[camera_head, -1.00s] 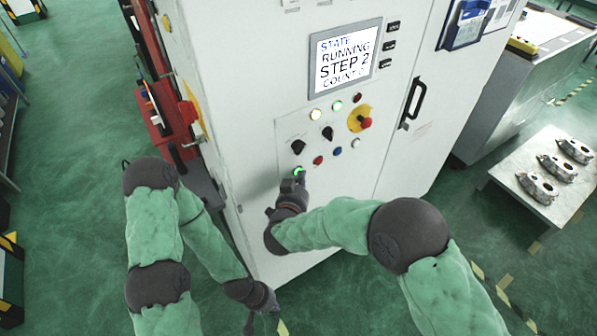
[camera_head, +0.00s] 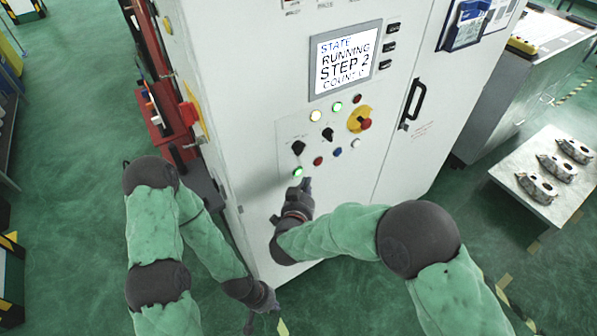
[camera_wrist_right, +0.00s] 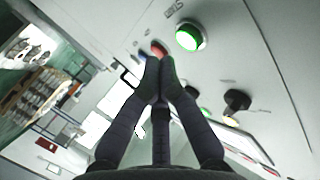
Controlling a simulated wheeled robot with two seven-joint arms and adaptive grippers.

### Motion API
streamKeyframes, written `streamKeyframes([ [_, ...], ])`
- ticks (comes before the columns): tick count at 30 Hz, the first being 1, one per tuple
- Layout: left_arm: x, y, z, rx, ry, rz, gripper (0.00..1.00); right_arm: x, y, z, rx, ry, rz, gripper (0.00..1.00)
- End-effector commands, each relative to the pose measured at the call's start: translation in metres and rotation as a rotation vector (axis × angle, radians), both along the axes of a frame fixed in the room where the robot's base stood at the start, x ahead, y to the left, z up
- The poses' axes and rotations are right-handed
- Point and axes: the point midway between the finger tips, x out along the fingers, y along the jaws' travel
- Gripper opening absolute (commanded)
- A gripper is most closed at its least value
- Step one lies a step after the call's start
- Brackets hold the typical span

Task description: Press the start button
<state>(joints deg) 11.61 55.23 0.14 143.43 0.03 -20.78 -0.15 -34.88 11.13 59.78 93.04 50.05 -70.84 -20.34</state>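The lit green button (camera_head: 297,172) is at the lower left of the control panel on the white cabinet. In the right wrist view the green button (camera_wrist_right: 189,37) is in full view, above and right of my fingertips, with a visible gap. My right gripper (camera_head: 307,183) is just below and right of it. In the wrist view its two fingers (camera_wrist_right: 160,66) are together, with nothing between them. The display (camera_head: 345,58) reads STATE RUNNING, STEP 2, with a count line below. My left gripper (camera_head: 264,307) hangs low beside the cabinet base; its fingers are unclear.
A red button (camera_head: 318,161), a blue button (camera_head: 338,152), black knobs (camera_head: 298,147) and a red emergency stop on yellow (camera_head: 364,122) are close by. A black door handle (camera_head: 413,102) sticks out. A table with castings (camera_head: 537,186) stands at right.

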Motion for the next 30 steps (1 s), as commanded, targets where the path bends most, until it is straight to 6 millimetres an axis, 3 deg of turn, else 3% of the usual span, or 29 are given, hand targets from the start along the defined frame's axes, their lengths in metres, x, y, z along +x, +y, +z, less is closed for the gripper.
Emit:
streamKeyframes([
  [13, 0.000, 0.000, 0.009, 0.000, 0.000, 0.000, 0.00, -0.029, -0.021, 0.000, -0.001, 0.001, 0.000, 0.00],
  [30, 0.000, 0.000, 0.009, 0.000, 0.000, 0.000, 0.00, -0.032, -0.023, 0.000, 0.000, 0.001, 0.000, 0.00],
])
